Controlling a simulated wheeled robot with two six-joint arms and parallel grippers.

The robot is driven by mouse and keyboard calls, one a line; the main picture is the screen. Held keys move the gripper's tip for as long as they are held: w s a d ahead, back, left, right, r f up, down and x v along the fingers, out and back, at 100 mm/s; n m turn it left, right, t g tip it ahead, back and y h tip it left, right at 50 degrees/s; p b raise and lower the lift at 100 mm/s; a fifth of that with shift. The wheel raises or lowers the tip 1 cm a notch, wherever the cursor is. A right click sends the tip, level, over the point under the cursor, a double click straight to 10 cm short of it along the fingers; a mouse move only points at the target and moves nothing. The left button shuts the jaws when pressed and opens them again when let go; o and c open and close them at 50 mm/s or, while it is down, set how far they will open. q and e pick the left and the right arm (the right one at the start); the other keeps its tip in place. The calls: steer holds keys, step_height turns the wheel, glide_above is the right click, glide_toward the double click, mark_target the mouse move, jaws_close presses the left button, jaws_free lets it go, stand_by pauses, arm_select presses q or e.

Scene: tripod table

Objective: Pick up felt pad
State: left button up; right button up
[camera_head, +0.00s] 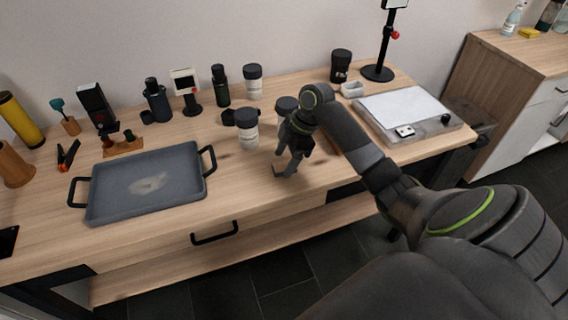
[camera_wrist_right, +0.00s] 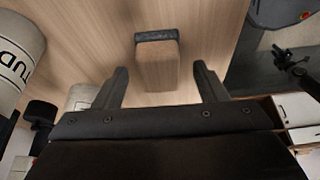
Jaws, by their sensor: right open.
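My right gripper (camera_head: 284,165) is open and reaches down over the wooden table near its front edge. In the right wrist view its two fingers (camera_wrist_right: 161,72) stand apart with nothing gripped between them. A small wooden block with a dark grey, felt-like strip (camera_wrist_right: 156,36) along one end lies just beyond the fingertips, about centred between them. It looks like the felt pad. In the head view the gripper largely hides that spot, and I cannot make the pad out clearly. My left gripper is not in view.
A white jar with a black lid (camera_head: 248,135) stands close to the left of the gripper; another jar (camera_head: 286,105) is behind it. A grey two-handled tray (camera_head: 150,185) lies at left. A white-topped device (camera_head: 402,112) sits at right. Bare wood lies between tray and gripper.

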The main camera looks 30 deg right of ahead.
mark_target(283, 160)
steer(key=shift+w+a+f, duration=0.1)
steer(key=shift+a+f, duration=0.1)
steer(key=shift+f, duration=0.35)
steer(key=c, duration=1.1)
steer(key=shift+o, duration=0.2)
step_height(283, 160, up, 10)
steer(key=shift+r, duration=0.1)
steer(key=o, duration=0.4)
steer(key=c, duration=0.3)
steer(key=shift+a, duration=0.1)
